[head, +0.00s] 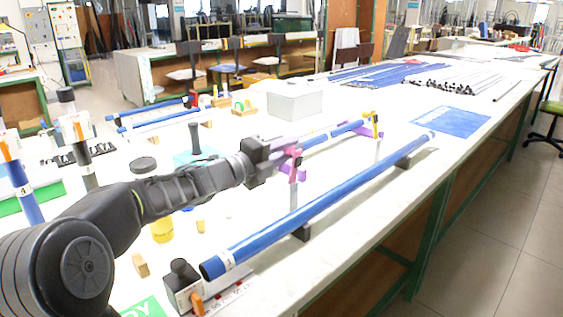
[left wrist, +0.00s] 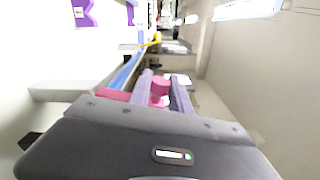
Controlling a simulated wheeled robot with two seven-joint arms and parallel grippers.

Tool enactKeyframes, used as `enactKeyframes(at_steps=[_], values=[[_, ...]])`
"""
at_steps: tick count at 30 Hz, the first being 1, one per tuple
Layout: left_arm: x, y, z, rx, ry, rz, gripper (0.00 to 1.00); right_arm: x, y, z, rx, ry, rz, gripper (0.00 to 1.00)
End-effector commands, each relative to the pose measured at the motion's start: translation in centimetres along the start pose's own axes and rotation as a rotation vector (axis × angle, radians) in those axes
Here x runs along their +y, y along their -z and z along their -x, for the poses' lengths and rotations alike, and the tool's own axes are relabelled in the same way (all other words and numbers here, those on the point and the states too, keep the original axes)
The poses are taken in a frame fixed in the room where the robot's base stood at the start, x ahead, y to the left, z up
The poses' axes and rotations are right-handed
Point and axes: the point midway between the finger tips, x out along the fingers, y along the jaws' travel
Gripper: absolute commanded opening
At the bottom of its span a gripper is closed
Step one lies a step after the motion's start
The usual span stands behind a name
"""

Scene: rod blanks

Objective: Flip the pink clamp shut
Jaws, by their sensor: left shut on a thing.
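The pink clamp (head: 294,162) stands on a grey post near the middle of the table, at the near end of a blue rod (head: 335,131). My left gripper (head: 277,152) reaches it from the left. In the left wrist view, a pink part of the clamp (left wrist: 160,86) sits between the two lilac-grey fingers, which are shut on it. More pink shows beside the left finger. I cannot tell how far the clamp's arm is swung over. The blue rod runs away beyond the clamp in the left wrist view. My right gripper is not in view.
A yellow clamp (head: 374,122) holds the rod farther along. A long blue tube (head: 320,203) lies on dark supports along the table's near edge.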

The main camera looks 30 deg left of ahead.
Motion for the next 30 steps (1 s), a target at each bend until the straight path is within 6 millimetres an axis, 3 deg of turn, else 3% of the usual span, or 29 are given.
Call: enactKeyframes(at_steps=[1, 6, 23, 24, 30], values=[[0.5, 0.5, 0.0, 0.001, 0.000, -0.028, 0.00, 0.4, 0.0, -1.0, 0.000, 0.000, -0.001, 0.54], [0.1, 1.1, 0.0, 0.001, -0.002, -0.110, 0.00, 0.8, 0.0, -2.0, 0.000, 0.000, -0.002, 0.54], [-0.2, 1.5, 0.0, 0.002, -0.003, -0.155, 0.00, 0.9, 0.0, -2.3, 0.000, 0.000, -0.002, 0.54], [-0.2, 1.5, 0.0, 0.001, -0.003, -0.154, 0.27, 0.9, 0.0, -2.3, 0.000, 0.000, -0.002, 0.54], [-0.3, 1.5, 0.0, 0.001, -0.002, -0.154, 0.43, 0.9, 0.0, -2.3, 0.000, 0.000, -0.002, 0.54]])
